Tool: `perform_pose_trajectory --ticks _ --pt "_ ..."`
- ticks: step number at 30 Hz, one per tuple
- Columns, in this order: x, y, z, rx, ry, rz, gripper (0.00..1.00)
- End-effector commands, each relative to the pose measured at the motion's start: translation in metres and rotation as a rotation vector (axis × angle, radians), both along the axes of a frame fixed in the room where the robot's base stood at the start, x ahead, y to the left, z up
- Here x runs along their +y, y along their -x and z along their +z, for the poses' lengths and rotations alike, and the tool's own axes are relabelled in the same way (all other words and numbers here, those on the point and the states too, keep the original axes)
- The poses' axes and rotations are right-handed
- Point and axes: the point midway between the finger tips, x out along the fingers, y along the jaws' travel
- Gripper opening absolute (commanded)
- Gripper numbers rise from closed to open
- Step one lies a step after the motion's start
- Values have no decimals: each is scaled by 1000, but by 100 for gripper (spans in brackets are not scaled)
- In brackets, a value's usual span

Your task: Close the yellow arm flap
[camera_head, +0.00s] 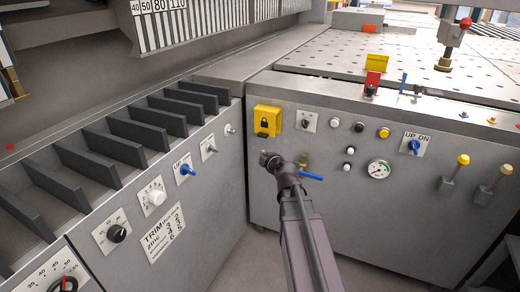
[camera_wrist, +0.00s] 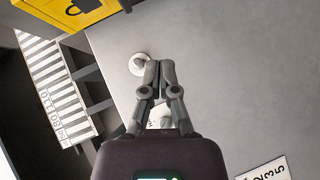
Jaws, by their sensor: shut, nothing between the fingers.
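A yellow piece with a black padlock symbol (camera_head: 264,119) is on the upper left of the grey front panel in the head view. It looks like the yellow flap; whether it stands open or lies shut I cannot tell. Its padlock-marked part also shows at the top left of the wrist view (camera_wrist: 88,8), cut off by the frame edge. My gripper (camera_head: 266,157) is shut and empty, just below the yellow piece and apart from it in the head view. Its closed fingers (camera_wrist: 159,66) show in the middle of the wrist view.
A blue-handled valve (camera_head: 312,177) is right of my gripper. Small knobs, buttons and a round gauge (camera_head: 378,169) line the panel. Yellow-capped levers (camera_head: 463,160) stand farther right. A separate yellow tab (camera_head: 377,63) stands on top. Dark fins (camera_head: 113,142) rise from the left unit.

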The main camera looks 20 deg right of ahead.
Motion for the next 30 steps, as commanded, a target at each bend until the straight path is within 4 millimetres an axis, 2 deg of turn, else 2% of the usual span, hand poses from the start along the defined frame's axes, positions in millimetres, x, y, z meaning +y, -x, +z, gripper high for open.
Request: perform_pose_trajectory --ticks 1,3,9,30 --pt "1 11 0 0 0 0 0" --pt "2 20 0 0 0 0 0" --pt "2 34 0 1 0 1 0" --pt "2 35 0 1 0 1 0"
